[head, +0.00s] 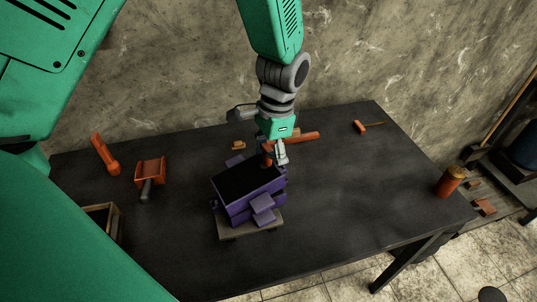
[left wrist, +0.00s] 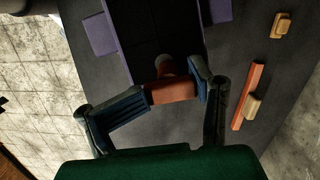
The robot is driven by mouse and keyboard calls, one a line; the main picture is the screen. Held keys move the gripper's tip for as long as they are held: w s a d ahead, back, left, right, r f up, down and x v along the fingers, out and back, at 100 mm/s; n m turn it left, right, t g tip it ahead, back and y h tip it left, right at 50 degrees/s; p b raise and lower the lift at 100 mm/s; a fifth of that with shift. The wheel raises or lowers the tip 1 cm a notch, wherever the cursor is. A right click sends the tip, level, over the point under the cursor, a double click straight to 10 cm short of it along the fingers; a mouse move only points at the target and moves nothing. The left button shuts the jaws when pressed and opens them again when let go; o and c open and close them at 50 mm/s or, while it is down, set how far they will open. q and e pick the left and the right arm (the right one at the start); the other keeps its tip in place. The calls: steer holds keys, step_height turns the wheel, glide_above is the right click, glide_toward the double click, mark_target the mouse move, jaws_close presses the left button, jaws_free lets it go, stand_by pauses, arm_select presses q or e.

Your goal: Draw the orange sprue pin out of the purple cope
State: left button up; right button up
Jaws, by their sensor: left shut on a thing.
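The purple cope (head: 238,208) stands on top of a purple box on a pale board (head: 232,233) in the middle of the black table. Dark sand shows inside it. My left gripper (head: 272,158) reaches down at the cope's far right corner. In the left wrist view, its two fingers are shut on the orange sprue pin (left wrist: 172,92). The pin's far end lies against the dark sand, beside the purple wall (left wrist: 142,72). I cannot tell how deep the pin sits. In the head view the pin (head: 267,160) is mostly hidden by the gripper. My right gripper is not in view.
Behind the cope lie an orange bar (head: 305,137) and a small tan block (head: 238,144). An orange can (head: 450,182) stands far right. The table's right side is mostly clear.

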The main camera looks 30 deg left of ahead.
arm_select(q)
steer(key=shift+r, duration=0.5)
steer(key=shift+w+d+r+p, duration=0.15)
steer(key=shift+r+p, duration=0.35)
steer(key=shift+p, duration=0.25)
steer(key=c, duration=0.4)
steer(key=shift+r+p, duration=1.7)
